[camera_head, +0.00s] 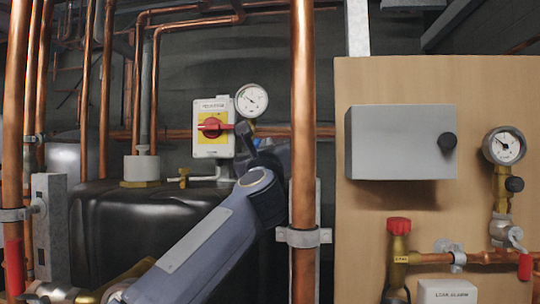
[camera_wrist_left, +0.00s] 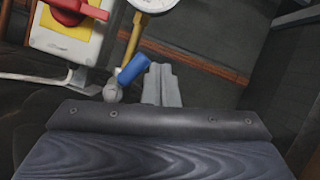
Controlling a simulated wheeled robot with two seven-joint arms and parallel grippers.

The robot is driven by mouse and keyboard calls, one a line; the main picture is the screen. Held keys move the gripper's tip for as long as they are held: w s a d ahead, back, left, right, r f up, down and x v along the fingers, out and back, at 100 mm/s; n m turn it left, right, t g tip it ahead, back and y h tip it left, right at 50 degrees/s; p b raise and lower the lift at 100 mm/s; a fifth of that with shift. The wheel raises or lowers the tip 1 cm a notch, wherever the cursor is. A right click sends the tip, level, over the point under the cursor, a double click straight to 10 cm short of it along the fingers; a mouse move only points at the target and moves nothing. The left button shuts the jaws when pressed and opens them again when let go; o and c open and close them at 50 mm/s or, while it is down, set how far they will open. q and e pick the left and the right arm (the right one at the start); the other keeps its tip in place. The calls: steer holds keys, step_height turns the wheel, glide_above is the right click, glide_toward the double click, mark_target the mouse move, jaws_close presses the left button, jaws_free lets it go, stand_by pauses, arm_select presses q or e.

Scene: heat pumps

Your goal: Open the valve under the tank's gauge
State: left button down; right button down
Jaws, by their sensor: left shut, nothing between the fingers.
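The tank's round white gauge (camera_head: 252,100) stands above the black tank (camera_head: 125,235); its lower edge shows in the left wrist view (camera_wrist_left: 153,4). A yellow-brass stem (camera_wrist_left: 133,38) runs down from it to a small grey valve body (camera_wrist_left: 112,92). The valve's blue handle (camera_wrist_left: 132,69) slants up to the right from that body. My left gripper (camera_wrist_left: 161,72) is shut and empty, its grey fingers just right of the blue handle; I cannot tell whether they touch. In the head view my left gripper (camera_head: 245,134) and arm hide most of the valve.
A yellow-and-grey switch box (camera_head: 212,128) with a red knob is close left of the gauge. A thick vertical copper pipe (camera_head: 303,130) stands just right of my left arm. A wooden board (camera_head: 385,225) at right carries a grey box (camera_head: 402,142) and another gauge (camera_head: 504,146).

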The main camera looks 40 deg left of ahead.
arm_select(q)
steer(key=shift+s+a+r+n+g+y, duration=0.25)
steer(key=shift+a+r+n+y, duration=0.1)
steer(key=shift+n, duration=0.25)
steer(key=shift+s+a+r+n+g+y, duration=0.2)
steer(key=shift+a+r+n+g+y, duration=0.1)
steer(key=shift+n, duration=0.3)
steer(key=shift+f, duration=0.1)
steer(key=shift+s+d+f+h+b, duration=0.15)
steer(key=shift+s+f+h+b, duration=0.1)
steer(key=shift+b, duration=0.25)
steer(key=b+v, duration=0.3)
steer(key=v, duration=0.4)
